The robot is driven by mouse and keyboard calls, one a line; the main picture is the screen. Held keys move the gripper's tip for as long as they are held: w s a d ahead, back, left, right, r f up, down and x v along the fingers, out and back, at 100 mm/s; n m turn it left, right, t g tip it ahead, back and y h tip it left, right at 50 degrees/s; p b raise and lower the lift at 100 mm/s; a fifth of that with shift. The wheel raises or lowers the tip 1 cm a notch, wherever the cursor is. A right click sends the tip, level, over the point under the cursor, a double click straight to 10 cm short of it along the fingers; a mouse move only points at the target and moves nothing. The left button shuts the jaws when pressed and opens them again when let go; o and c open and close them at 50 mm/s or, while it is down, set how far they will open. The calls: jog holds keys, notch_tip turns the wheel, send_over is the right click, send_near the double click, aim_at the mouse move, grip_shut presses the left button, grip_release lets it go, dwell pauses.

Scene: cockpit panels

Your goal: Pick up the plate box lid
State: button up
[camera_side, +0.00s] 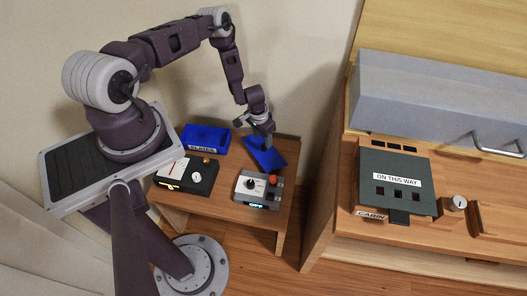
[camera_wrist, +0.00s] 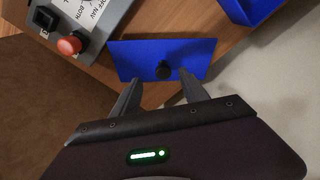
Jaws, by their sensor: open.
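The plate box lid is a flat blue rectangle (camera_side: 266,156) at the right edge of the small wooden table in the side view. Contact with the knob cannot be told. The blue plate box (camera_side: 206,140), labelled PLATES, stands open at the table's back left.
A black panel box (camera_side: 186,174) and a grey box with a red button (camera_side: 258,189) stand at the table's front. The grey box also shows in the wrist view (camera_wrist: 98,22), close to the lid. A wooden counter with a dark panel (camera_side: 396,183) stands at right.

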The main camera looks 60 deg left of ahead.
aim_at(264, 146)
jog(key=f, duration=0.4)
jog(key=w+f, duration=0.1)
jog(key=f, duration=0.1)
jog(key=shift+w+a+f, duration=0.1)
jog(key=shift+a+f, duration=0.2)
jog(key=shift+a, duration=0.05)
grip_shut()
